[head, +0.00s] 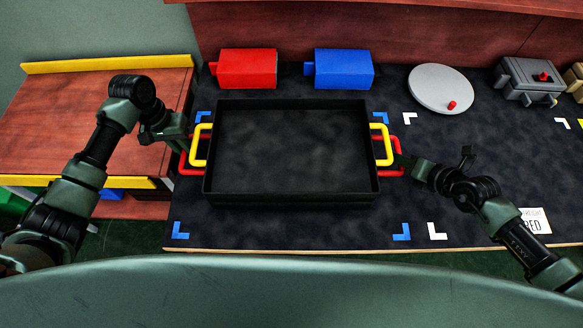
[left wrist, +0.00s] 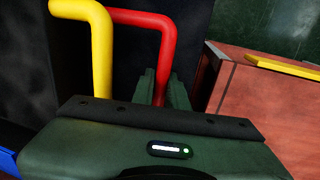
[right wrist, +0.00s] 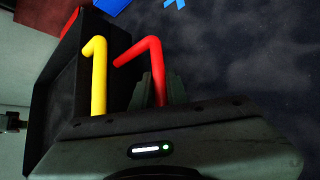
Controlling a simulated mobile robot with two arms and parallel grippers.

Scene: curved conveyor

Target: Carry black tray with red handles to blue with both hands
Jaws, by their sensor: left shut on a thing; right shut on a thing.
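The black tray (head: 290,198) lies over the area between the blue corner marks (head: 180,231). Each end shows a red handle (head: 190,172) and a yellow handle (head: 199,146); I cannot tell whether two trays are stacked. My left gripper (head: 184,142) is shut on the left red handle, which shows between its fingers in the left wrist view (left wrist: 164,60). My right gripper (head: 404,163) is shut on the right red handle, seen in the right wrist view (right wrist: 156,70). The yellow handles stand beside the grippers. The tray's underside is hidden.
A red block (head: 247,69) and a blue block (head: 343,69) stand behind the tray. A round grey plate (head: 438,86) and a grey box (head: 530,78) are at the back right. White corner marks (head: 437,231) lie right of the tray, where the dark surface is mostly clear.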

